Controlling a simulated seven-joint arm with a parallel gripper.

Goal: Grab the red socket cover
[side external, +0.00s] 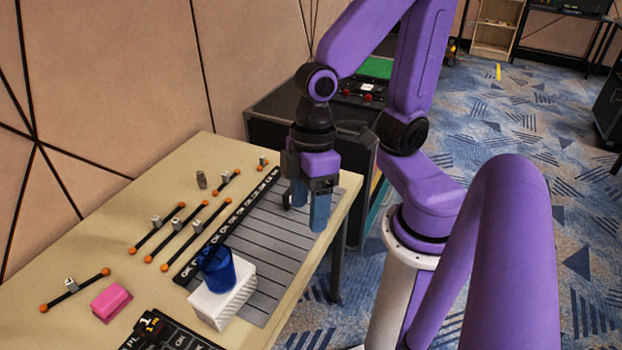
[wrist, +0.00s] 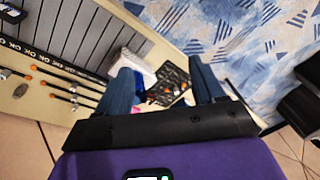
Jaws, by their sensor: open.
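I cannot pick out a clearly red socket cover in either view. The closest in colour is a pink-red block (side external: 111,301) lying on the table's near left part in the side external view. My gripper (side external: 309,208) is open, with two blue fingers pointing down above the far right end of the grey slatted panel. It is empty and well away from the pink block. In the wrist view the two fingers of my gripper (wrist: 162,72) are spread apart, with nothing held between them.
A white block (side external: 222,300) stands on the panel (side external: 275,232) with a blue cup (side external: 215,270) on it. Several dark rods with orange ends (side external: 183,234) lie left of a black lettered strip (side external: 232,222). A black lettered board (side external: 170,335) lies at the front.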

